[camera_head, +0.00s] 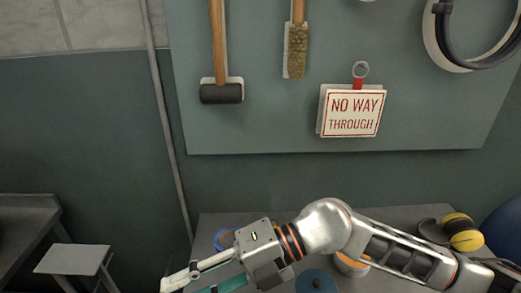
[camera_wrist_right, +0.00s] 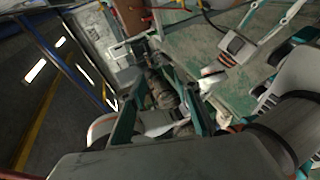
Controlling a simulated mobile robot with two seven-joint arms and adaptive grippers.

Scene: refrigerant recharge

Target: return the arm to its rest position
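My right arm (camera_head: 330,228) reaches in from the lower right across the front of the bench in the head view. Its gripper (camera_head: 185,285) points to the lower left and is partly cut off by the bottom edge. In the right wrist view the two teal-edged fingers (camera_wrist_right: 158,98) stand apart with a gap between them. I see nothing clearly held in that gap, though the background behind it is cluttered. My left gripper is not in view in the head view, and I cannot pick it out in the wrist view.
A grey bench (camera_head: 205,220) lies beneath my arm, with a yellow-and-black ear defender (camera_head: 462,232) at its right. A teal round thing (camera_head: 316,281) is close to my arm. A stool (camera_head: 72,259) stands left. A pegboard (camera_head: 270,120) behind holds a mallet (camera_head: 221,93) and sign (camera_head: 353,113).

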